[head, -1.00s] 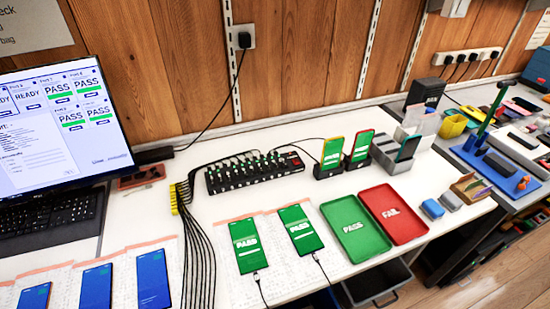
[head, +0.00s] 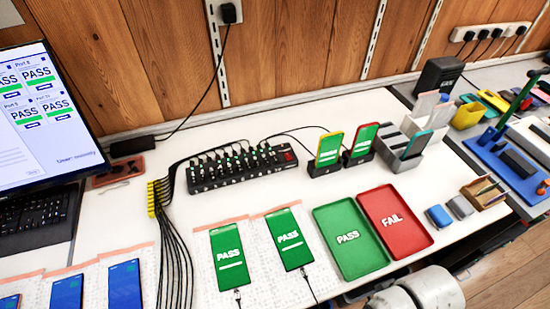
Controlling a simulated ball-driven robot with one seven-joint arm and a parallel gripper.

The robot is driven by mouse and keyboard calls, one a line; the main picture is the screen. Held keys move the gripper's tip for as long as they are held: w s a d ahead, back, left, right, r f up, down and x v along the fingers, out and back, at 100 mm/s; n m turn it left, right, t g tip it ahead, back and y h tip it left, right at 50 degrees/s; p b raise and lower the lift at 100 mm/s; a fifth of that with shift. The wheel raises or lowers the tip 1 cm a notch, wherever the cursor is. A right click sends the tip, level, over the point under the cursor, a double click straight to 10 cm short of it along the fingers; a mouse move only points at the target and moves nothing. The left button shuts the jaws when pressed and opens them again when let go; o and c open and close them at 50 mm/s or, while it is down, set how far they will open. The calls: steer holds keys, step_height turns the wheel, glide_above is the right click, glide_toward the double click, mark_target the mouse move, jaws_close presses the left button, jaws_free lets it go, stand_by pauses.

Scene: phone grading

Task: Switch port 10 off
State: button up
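A black multi-port hub (head: 240,170) lies on the white bench in the head view, with a row of small ports with green marks and cables plugged along it. A red switch (head: 289,157) is at its right end. The port numbers are too small to read, so I cannot tell which one is port 10. The monitor (head: 38,115) at the left shows several green PASS tiles with port labels, partly cut off. A grey-white rounded part of my arm (head: 425,292) shows at the bottom right. My gripper is not in view.
Two phones showing PASS (head: 230,257) lie before the hub on paper, cabled. A green PASS tray (head: 349,272) and red FAIL tray (head: 417,243) lie to the right. Two docked phones (head: 329,150) stand behind them. A black cable bundle (head: 176,255) runs down left of the phones.

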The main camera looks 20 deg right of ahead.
steer(key=shift+c, duration=0.2)
jaws_close()
stand_by(1.5)
